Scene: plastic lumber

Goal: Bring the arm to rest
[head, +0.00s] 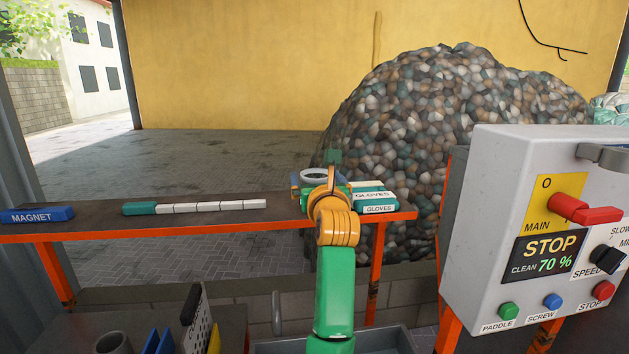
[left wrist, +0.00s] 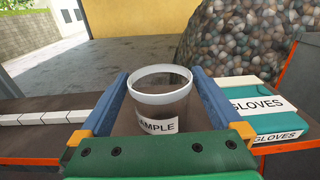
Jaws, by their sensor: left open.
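My left gripper (head: 318,184) is over the right part of the brown shelf, its green arm reaching up from below. Its two blue fingers are open in the left wrist view (left wrist: 160,78). A clear cup (left wrist: 160,102) with a white rim and a label reading "AMPLE" stands upright between the fingers, which look apart from it. In the head view the cup's pale rim (head: 314,175) shows behind the gripper, and its body is mostly hidden. My right gripper is not in view.
Gloves boxes (head: 378,203) lie close to the right of the gripper. A row of white blocks with a green end (head: 195,207) and a blue magnet (head: 37,214) lie left on the shelf (head: 95,231). A grey control box (head: 500,200) stands at right, showing "STOP".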

